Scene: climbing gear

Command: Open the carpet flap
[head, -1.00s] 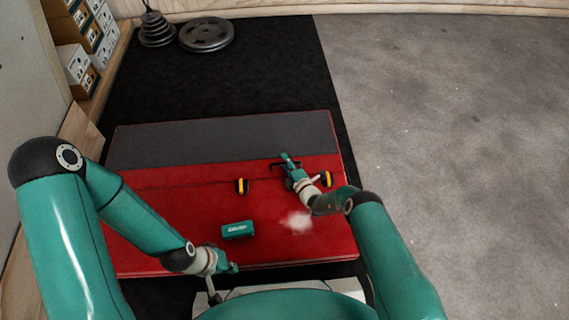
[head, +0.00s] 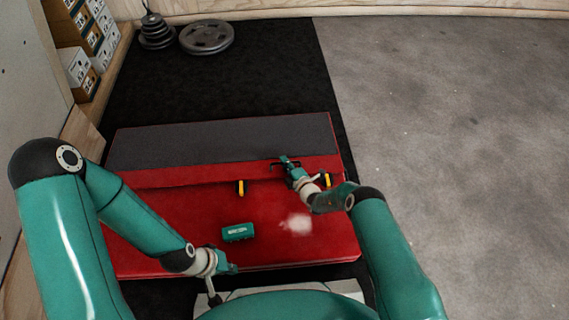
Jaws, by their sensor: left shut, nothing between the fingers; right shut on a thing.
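The carpet flap is the back part of a red crash pad (head: 180,235), with a dark grey carpet panel (head: 220,141) and a red front strip (head: 200,175). Its front edge stands slightly off the pad. My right gripper (head: 284,163) is shut on the flap's front edge, right of the middle; the arm hides part of that edge. My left gripper (head: 231,268) is shut and empty at the pad's near edge, well away from the flap.
Weight plates (head: 206,36) lie on the black mat at the back; boxes (head: 82,66) are shelved left. The grey floor at right is clear.

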